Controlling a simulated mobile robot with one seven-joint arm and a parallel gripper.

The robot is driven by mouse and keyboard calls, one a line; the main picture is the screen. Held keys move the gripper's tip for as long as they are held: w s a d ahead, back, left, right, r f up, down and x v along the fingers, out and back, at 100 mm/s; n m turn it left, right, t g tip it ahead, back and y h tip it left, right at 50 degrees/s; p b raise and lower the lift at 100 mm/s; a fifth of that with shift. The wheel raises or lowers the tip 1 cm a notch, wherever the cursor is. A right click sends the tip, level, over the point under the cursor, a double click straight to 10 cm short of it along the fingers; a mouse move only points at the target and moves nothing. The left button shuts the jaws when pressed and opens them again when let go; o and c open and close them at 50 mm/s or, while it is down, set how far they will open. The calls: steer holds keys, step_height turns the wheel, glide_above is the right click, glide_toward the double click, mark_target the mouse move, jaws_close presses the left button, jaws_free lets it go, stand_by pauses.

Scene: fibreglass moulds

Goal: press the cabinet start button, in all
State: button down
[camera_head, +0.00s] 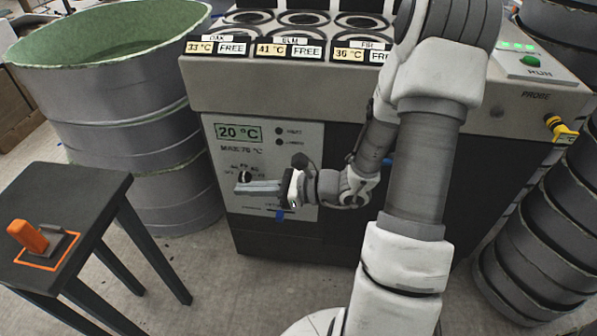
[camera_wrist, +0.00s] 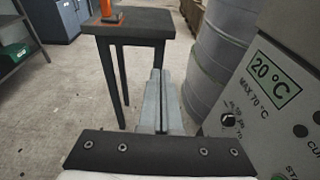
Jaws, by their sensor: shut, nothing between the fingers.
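The cabinet (camera_head: 300,95) stands at the centre, with a pale control panel (camera_head: 228,150) on its front. The panel shows a 20 °C display (camera_head: 238,133), and the display also appears in the wrist view (camera_wrist: 271,79). A label beginning "STA" (camera_wrist: 279,173) is cut off at the lower right of the wrist view; the start button is not clearly visible there. My gripper (camera_head: 240,187) is in front of the panel's lower part, pointing left along it. Its fingers (camera_wrist: 160,75) are shut and empty, with the panel to their right. My gripper and wrist hide part of the panel.
A dial (camera_wrist: 228,119) sits on the panel near my fingers. A dark side table (camera_head: 65,205) with an orange-handled object (camera_head: 28,236) stands left. A large drum (camera_head: 100,100) is beside the cabinet. A green button (camera_head: 529,60) marked RUN is on the top right.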

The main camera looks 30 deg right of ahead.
steer(key=w+d+f+m+t+h+b, duration=0.3)
steer(key=d+f+m+t+h, duration=0.3)
steer(key=d+f+m, duration=0.8)
steer(key=f+m+h+b, duration=0.1)
steer(key=f+m+h, duration=0.1)
steer(key=h, duration=0.1)
steer(key=shift+w+t, duration=0.15)
steer(key=shift+t, duration=0.25)
steer(key=w+d, duration=0.4)
steer(key=w, duration=0.3)
steer(key=shift+w+d, duration=0.2)
steer(key=shift+d, duration=0.2)
steer(key=shift+w+d+r, duration=0.1)
stand_by(0.9)
steer(key=shift+w+d, duration=0.15)
steer(key=shift+w, duration=0.1)
